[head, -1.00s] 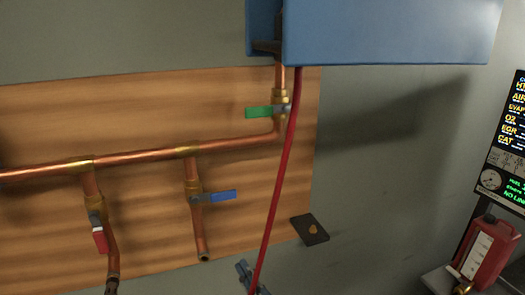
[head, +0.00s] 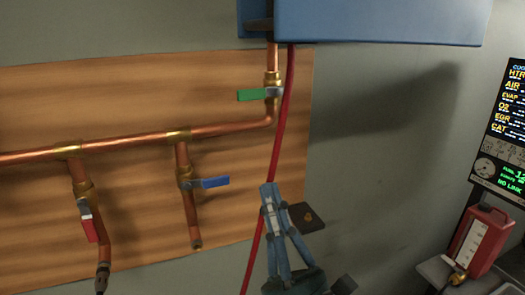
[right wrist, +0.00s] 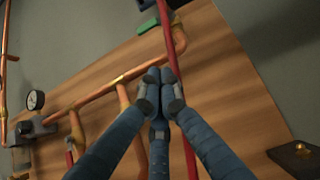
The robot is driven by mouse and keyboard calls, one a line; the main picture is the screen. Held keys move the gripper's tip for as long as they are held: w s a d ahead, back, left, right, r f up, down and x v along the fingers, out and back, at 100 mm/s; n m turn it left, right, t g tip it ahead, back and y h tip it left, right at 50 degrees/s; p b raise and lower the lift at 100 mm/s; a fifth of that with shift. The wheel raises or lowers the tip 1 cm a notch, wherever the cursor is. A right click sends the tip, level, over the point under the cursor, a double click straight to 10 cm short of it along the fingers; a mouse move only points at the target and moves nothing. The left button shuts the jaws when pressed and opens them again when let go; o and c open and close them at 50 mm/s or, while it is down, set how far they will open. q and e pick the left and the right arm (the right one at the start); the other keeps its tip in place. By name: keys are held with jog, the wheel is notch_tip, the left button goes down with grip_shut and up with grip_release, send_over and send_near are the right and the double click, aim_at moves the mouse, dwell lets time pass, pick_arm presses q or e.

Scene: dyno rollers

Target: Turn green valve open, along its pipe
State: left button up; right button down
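The green valve handle (head: 253,95) sticks out to the left from a brass valve on the short vertical copper pipe (head: 272,57), below the blue box. It lies crosswise to that pipe. In the right wrist view the green handle (right wrist: 148,25) shows at the top, beyond my fingertips. My right gripper (head: 268,192) is below the green valve, apart from it, with its fingers pointing up. In the right wrist view its fingertips (right wrist: 160,76) are together with nothing visible between them. My left gripper is not in view.
A red hose (head: 278,150) hangs from the blue box (head: 380,22), close beside the green valve and my right gripper. A blue-handled valve (head: 215,182) and a red-handled valve (head: 89,228) sit on lower branches. A dark plate (head: 307,217) is behind my gripper.

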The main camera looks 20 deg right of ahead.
aim_at(255, 123)
jog(key=p+x, duration=0.2)
jog(key=x, duration=0.2)
jog(key=s+r+p+x, duration=0.1)
jog(key=p+x, duration=0.2)
jog(key=x, duration=0.1)
jog(key=p+x, duration=0.2)
jog(key=x, duration=0.1)
jog(key=shift+r+p, duration=0.4)
jog(key=shift+r, duration=0.15)
jog(key=shift+s+r+p, duration=0.15)
jog(key=shift+r+p, duration=0.15)
jog(key=shift+r, duration=0.15)
jog(key=shift+f, duration=0.1)
jog(key=shift+m+h, duration=0.4)
jog(key=shift+h, duration=0.1)
jog(key=shift+w+m, duration=0.2)
jog(key=shift+m, duration=0.1)
jog(key=shift+s+a+r+m+h, duration=0.2)
jog(key=shift+r+m+h, duration=0.1)
jog(key=shift+h, duration=0.2)
